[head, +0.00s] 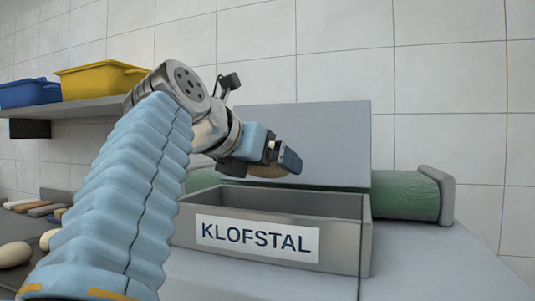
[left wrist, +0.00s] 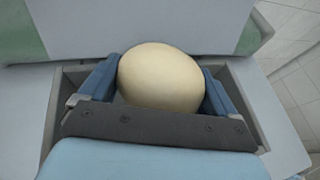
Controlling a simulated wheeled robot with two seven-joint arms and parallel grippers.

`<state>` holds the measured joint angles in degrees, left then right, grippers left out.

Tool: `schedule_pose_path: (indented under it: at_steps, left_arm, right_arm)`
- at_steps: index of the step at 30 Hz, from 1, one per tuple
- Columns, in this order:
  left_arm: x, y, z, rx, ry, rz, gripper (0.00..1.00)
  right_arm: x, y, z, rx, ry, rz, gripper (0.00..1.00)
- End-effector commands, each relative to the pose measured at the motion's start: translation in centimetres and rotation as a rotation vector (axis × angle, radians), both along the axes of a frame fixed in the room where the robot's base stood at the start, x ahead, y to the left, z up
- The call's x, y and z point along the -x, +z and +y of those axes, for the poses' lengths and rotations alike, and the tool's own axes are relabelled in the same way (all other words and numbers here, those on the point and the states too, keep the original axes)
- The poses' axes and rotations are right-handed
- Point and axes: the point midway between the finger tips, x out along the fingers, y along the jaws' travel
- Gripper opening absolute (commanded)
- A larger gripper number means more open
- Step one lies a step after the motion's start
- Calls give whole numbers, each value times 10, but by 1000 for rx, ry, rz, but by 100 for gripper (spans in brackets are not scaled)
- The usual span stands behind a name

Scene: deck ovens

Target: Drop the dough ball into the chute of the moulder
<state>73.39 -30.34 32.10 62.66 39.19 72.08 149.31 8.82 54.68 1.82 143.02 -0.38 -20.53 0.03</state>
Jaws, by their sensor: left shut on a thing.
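My left gripper (head: 282,162) is shut on a pale, round dough ball (left wrist: 160,77). In the left wrist view its blue fingers (left wrist: 158,82) press on both sides of the ball. In the head view the ball (head: 268,170) is mostly hidden behind the gripper. A grey plate (head: 320,130) stands upright behind. The right gripper is not in view.
A green roller (head: 405,194) lies behind the chute. A shelf (head: 70,107) holds a yellow bin (head: 102,80) and a blue bin (head: 28,93). The surface right of the chute is clear.

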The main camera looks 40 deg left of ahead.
Motion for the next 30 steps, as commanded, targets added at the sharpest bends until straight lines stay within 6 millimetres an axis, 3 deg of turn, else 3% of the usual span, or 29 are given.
schedule_pose_path:
  at_steps: [4, 5, 6, 17, 30]
  left_arm:
    - [0, 0, 0, 0, 0, -1, 56]
    - [0, 0, 0, 0, 0, -1, 92]
    - [0, 0, 0, 0, 0, -1, 99]
    - [8, 4, -1, -1, 0, -1, 100]
    - [99, 42, -5, -2, -2, -3, 100]
  right_arm:
    - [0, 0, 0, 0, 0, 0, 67]
    - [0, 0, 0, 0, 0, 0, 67]
    - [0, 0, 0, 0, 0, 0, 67]
    - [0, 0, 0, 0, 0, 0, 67]
    - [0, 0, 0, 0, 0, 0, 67]
